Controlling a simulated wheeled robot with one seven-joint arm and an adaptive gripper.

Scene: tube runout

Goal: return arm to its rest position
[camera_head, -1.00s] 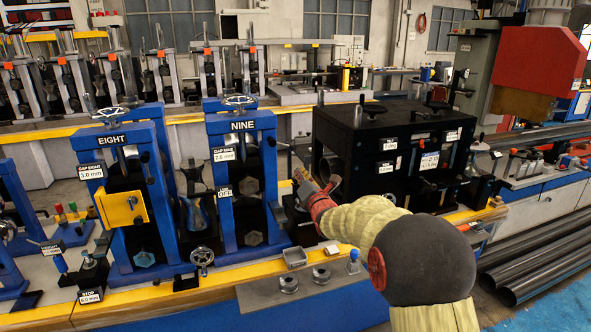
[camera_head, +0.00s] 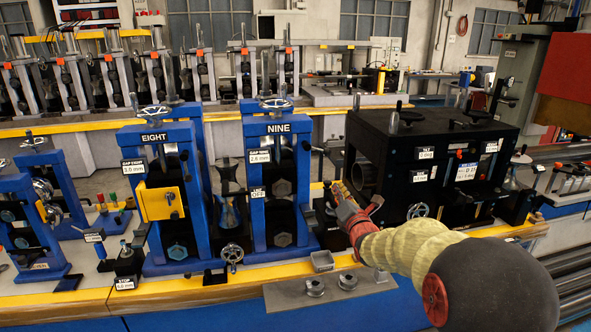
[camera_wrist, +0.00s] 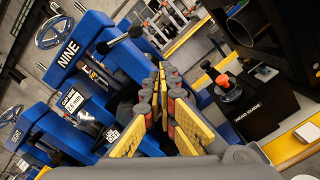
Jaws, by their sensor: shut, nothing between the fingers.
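My gripper (camera_head: 338,187) is at the end of my arm, between the blue stand marked NINE (camera_head: 279,150) and the black machine (camera_head: 430,150). In the wrist view its yellow and grey fingers (camera_wrist: 162,85) reach forward from the bottom edge, closed together and holding nothing. The NINE stand fills the left of the wrist view, and I cannot tell how wide the gap to it is. My arm comes in from the lower right of the head view.
The stand marked EIGHT (camera_head: 155,190), with a yellow plate, is left of NINE. A bench plate (camera_head: 330,292) with round grey parts and a small tray lies in front. The Head Guide block (camera_wrist: 255,105) is right of my fingers. Dark pipes lie at far right.

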